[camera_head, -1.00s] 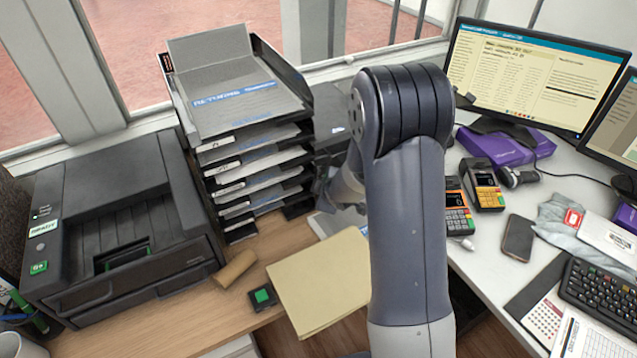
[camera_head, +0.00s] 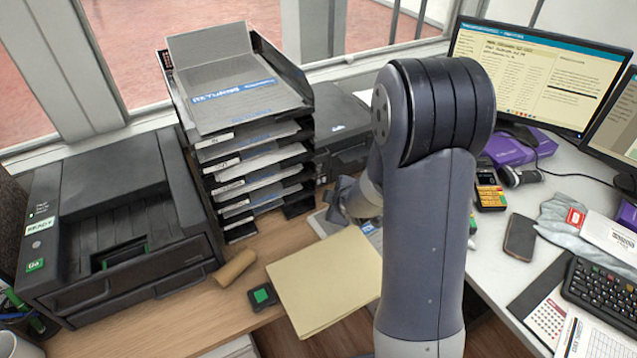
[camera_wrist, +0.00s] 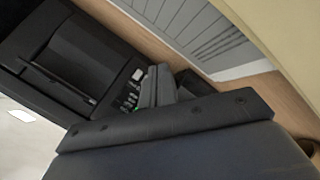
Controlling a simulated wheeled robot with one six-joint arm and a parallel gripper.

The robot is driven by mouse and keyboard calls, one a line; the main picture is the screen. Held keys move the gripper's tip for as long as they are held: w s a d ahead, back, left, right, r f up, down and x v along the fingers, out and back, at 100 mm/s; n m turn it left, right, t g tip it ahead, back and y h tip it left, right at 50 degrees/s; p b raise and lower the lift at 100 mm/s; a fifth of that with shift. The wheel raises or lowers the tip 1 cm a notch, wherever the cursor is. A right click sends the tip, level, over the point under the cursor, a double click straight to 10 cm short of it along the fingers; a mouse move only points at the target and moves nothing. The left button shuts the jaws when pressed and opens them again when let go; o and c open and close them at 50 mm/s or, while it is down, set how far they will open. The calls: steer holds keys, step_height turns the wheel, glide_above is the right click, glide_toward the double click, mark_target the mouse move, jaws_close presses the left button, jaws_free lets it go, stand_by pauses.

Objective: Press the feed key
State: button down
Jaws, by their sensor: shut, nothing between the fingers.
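No key can be read as the feed key. A black printer-like machine (camera_head: 343,108) stands behind my arm, right of the tray stack; its front is partly hidden. In the wrist view a black machine (camera_wrist: 75,55) fills the upper left, with a panel of small keys (camera_wrist: 130,97), one white and some greenish. My gripper (camera_wrist: 160,85) is shut and empty, its tips beside that panel; contact cannot be told. In the head view my gripper (camera_head: 345,198) is low in front of the machine, partly hidden by my arm.
A large printer (camera_head: 110,215) with a green key (camera_head: 35,265) stands left. A small box with a green button (camera_head: 262,296) lies beside a cardboard roll (camera_head: 235,268) and a yellow envelope (camera_head: 325,280). The tray stack (camera_head: 240,110) stands just left of my gripper.

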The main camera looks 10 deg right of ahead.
steer(key=shift+d, duration=0.1)
